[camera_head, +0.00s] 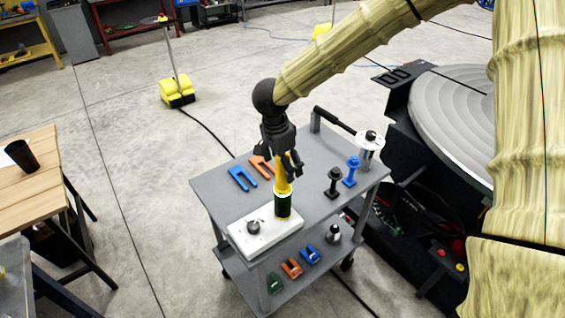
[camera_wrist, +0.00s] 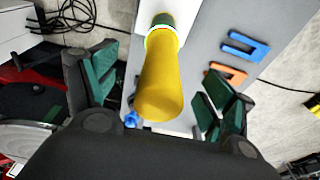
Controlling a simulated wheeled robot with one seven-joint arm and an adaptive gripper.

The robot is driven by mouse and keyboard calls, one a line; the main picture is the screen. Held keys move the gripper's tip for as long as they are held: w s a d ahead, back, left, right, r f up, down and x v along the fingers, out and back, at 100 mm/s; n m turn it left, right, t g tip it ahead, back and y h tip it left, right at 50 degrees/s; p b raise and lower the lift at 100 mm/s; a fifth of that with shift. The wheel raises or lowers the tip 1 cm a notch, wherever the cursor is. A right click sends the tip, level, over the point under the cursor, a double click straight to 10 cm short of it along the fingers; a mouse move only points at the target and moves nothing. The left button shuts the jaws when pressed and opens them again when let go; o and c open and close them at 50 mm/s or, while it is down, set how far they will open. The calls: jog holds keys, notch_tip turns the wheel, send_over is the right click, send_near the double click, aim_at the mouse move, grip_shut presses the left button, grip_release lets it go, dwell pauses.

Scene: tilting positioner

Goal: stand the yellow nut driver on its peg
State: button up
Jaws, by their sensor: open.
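The yellow nut driver (camera_head: 284,174) stands about upright, with a dark green lower end and a pale ring. Its lower end is at the right end of a white block (camera_head: 265,236) on the grey cart. Any peg under it is hidden, so I cannot tell how it is seated. My gripper (camera_head: 281,161) is open above and around the upper part of the handle. In the wrist view the yellow handle (camera_wrist: 162,85) lies between my spread green-padded fingers (camera_wrist: 158,92), with gaps visible on both sides.
A dark round knob or peg (camera_head: 253,227) is on the white block. The cart top (camera_head: 308,150) also holds blue (camera_head: 241,178) and orange (camera_head: 261,166) forked pieces, and black (camera_head: 333,183) and blue (camera_head: 351,172) upright pieces. A metal cylinder (camera_head: 369,150) with a black handle stands behind.

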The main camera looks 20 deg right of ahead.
jog(key=shift+r+p, duration=1.55)
jog(key=shift+r, duration=0.35)
jog(key=shift+a, duration=0.1)
